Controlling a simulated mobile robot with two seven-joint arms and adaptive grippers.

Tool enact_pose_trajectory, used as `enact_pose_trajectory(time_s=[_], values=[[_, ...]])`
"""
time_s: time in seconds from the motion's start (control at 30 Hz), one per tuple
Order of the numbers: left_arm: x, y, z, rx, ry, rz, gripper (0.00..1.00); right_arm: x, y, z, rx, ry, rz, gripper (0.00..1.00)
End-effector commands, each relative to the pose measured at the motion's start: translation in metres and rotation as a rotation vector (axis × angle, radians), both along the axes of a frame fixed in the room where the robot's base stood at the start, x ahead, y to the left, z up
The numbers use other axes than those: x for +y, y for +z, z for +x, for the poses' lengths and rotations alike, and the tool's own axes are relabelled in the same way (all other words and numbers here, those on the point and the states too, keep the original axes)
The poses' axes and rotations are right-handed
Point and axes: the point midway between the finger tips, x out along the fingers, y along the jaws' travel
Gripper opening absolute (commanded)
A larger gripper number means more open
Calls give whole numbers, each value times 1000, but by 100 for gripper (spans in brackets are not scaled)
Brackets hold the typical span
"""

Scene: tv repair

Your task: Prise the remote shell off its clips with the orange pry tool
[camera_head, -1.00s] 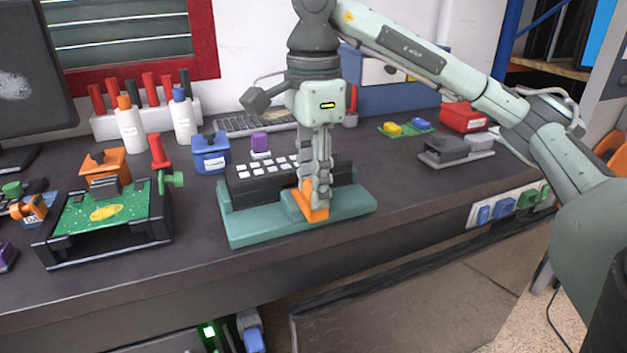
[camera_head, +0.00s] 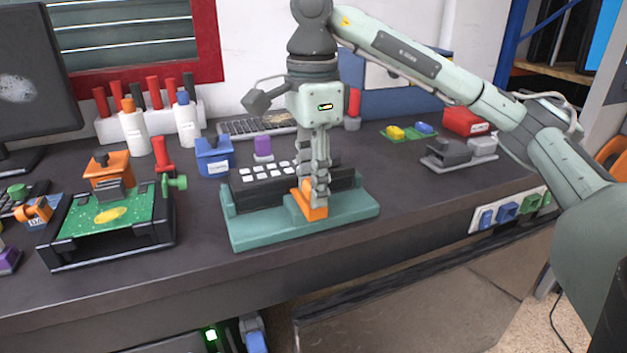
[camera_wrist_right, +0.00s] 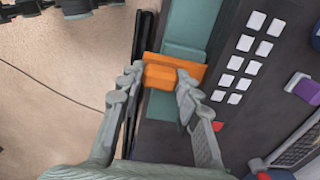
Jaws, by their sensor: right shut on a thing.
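The black remote (camera_head: 268,188) with several white buttons lies in a teal cradle (camera_head: 262,233) on the workbench. My right gripper (camera_head: 315,198) points straight down at the cradle's front, right of the visible buttons. It is shut on the orange pry tool (camera_head: 309,207), which is at the remote's near edge. In the right wrist view the pry tool (camera_wrist_right: 172,74) sits between the two fingers (camera_wrist_right: 157,82), over the teal cradle (camera_wrist_right: 187,40) and beside the remote (camera_wrist_right: 250,60). I cannot tell whether its tip is under the shell. My left gripper does not show.
A black frame with a green circuit board (camera_head: 127,212) stands at the left. A purple-topped piece (camera_head: 263,147), a blue holder (camera_head: 213,157) and a keyboard (camera_head: 255,127) are behind the cradle. The bench is clear right of the cradle, up to a grey device (camera_head: 458,152).

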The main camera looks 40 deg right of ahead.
Motion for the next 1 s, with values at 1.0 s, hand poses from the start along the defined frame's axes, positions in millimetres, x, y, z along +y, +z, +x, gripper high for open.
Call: enact_pose_trajectory(time_s=[1.0], values=[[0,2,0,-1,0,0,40,-3,0,10,-1,0,0,5]])
